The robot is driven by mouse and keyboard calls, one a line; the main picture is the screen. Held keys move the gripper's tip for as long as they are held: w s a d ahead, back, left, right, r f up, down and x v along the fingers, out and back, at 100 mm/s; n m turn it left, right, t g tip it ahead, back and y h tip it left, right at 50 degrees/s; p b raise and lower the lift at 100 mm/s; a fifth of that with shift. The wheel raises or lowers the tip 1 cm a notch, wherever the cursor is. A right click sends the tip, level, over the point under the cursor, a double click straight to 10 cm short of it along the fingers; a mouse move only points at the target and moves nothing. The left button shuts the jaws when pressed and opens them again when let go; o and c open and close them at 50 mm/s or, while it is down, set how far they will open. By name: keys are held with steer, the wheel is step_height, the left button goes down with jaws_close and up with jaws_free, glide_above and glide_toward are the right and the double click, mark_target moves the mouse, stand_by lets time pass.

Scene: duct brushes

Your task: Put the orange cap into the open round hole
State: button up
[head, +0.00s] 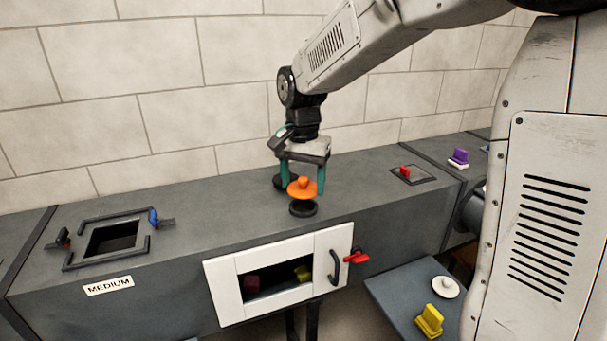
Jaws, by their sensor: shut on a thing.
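The orange cap (302,192) is a round disc with a knob on top. My gripper (303,181) points down with teal fingers and is shut on the orange cap. It holds the cap above the top of the grey duct. A round hole with a black rim (303,209) shows just below and slightly in front of the cap. The cap hides part of the rim's back edge. A second dark round shape (284,182) lies behind my left finger and is partly hidden, so I cannot tell whether it is open.
The grey duct (190,215) has a square opening (112,238) at left, a white-framed front door (230,295) with a red latch (356,257), and a hatch with a red handle (405,171). A purple brush (459,156) stands at right. A lower table (395,292) holds a yellow brush (429,321) and a white knobbed disc (446,287).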

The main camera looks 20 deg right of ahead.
steer(key=shift+f, duration=1.8)
steer(key=o, duration=1)
steer(key=shift+o, duration=0.2)
step_height(320, 180, up, 8)
steer(key=shift+f, duration=0.1)
steer(key=shift+s+n, duration=0.1)
steer(key=shift+n, duration=0.3)
steer(key=s+d+n, duration=0.1)
steer(key=s+n, duration=0.3)
steer(key=s, duration=1)
steer(key=s+d+n+t, duration=0.1)
steer(key=s+d+n, duration=0.1)
steer(key=s, duration=1.2)
steer(key=shift+s+d+f+n, duration=0.25)
steer(key=shift+s+f+n, duration=0.1)
steer(key=shift+n, duration=0.55)
